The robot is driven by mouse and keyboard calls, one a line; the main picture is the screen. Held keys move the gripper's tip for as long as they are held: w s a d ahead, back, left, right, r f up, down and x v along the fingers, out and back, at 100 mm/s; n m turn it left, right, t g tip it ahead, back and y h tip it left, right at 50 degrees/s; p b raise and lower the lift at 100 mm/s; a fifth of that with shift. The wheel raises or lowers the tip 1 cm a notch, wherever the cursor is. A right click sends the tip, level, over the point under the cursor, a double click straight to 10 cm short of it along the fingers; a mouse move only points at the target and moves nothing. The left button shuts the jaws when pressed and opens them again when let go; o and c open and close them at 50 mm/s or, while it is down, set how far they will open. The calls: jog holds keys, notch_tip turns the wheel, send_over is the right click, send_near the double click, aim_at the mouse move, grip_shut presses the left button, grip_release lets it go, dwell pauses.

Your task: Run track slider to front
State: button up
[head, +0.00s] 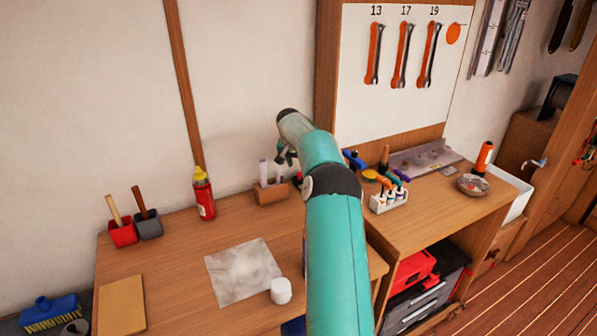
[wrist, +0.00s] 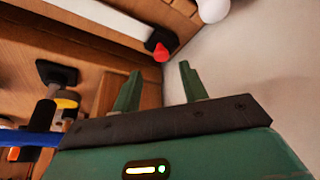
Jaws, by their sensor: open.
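My gripper (head: 284,154) is at the end of my raised teal arm, over the back of the workbench near the wall. In the wrist view its two green fingers (wrist: 158,88) stand apart with nothing between them. A flat grey metal piece (head: 425,157) with small raised parts lies on the right bench, apart from my gripper. I cannot tell whether it is the track. My arm hides part of the bench middle.
A wooden block with white tubes (head: 271,191) stands below my gripper. A red bottle (head: 203,195) is to its left.

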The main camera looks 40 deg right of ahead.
jog(key=x, duration=0.5)
jog(key=shift+w, duration=0.1)
grip_shut()
